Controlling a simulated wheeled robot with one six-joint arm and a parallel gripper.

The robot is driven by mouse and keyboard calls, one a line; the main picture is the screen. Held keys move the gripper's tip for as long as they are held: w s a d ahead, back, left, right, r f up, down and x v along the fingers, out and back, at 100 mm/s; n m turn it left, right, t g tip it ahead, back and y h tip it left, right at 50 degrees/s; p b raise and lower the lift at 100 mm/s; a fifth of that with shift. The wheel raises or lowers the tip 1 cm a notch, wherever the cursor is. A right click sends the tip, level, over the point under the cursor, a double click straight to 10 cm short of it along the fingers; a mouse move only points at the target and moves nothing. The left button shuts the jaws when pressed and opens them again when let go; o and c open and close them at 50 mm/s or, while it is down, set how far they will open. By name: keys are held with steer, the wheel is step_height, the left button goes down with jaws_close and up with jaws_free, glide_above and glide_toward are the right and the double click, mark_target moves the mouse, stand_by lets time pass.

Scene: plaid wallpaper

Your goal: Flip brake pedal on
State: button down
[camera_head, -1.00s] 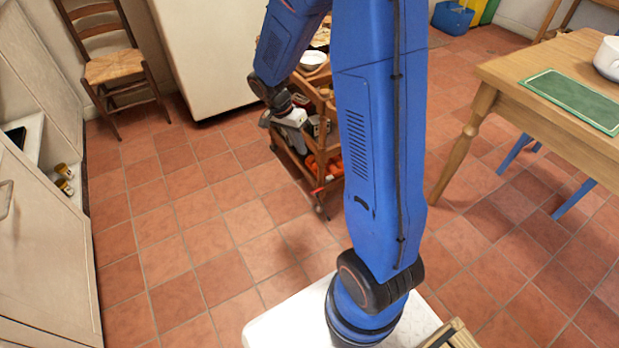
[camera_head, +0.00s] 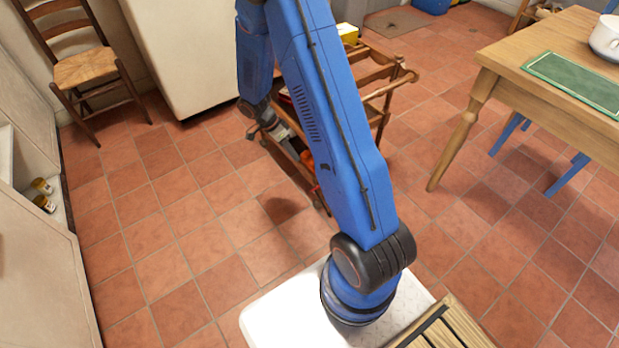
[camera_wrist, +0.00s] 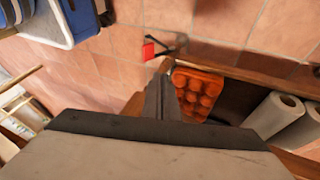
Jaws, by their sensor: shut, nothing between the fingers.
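A wooden cart (camera_head: 383,95) stands on the tiled floor, partly hidden behind my arm. In the wrist view, a small red pedal (camera_wrist: 149,51) sticks out beside a dark caster fitting at the low corner of the cart (camera_wrist: 235,73). I take it to be the brake pedal; its on or off state is not clear. My gripper (camera_wrist: 161,84) is shut and empty, its tips just below the pedal in the picture and seemingly apart from it. In the head view my gripper (camera_head: 281,132) is at the cart's near left side.
An orange muffin tray (camera_wrist: 199,92) and white paper rolls (camera_wrist: 273,115) lie on the cart's shelf. A wooden table (camera_head: 487,85) stands at right, a chair (camera_head: 87,70) at back left, and cabinets (camera_head: 40,265) at left. Tiled floor left of the cart is clear.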

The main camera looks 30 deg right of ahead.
stand_by(0.3)
glide_toward(313, 190)
steer(key=w+d+f, duration=0.3)
steer(key=d+f, duration=0.1)
steer(key=shift+s+d+f, duration=0.15)
steer(key=shift+s+f, duration=0.45)
steer(key=shift+s, duration=0.2)
steer(key=shift+s+d+f, duration=0.15)
steer(key=shift+s+f, duration=0.4)
steer(key=shift+s, duration=0.25)
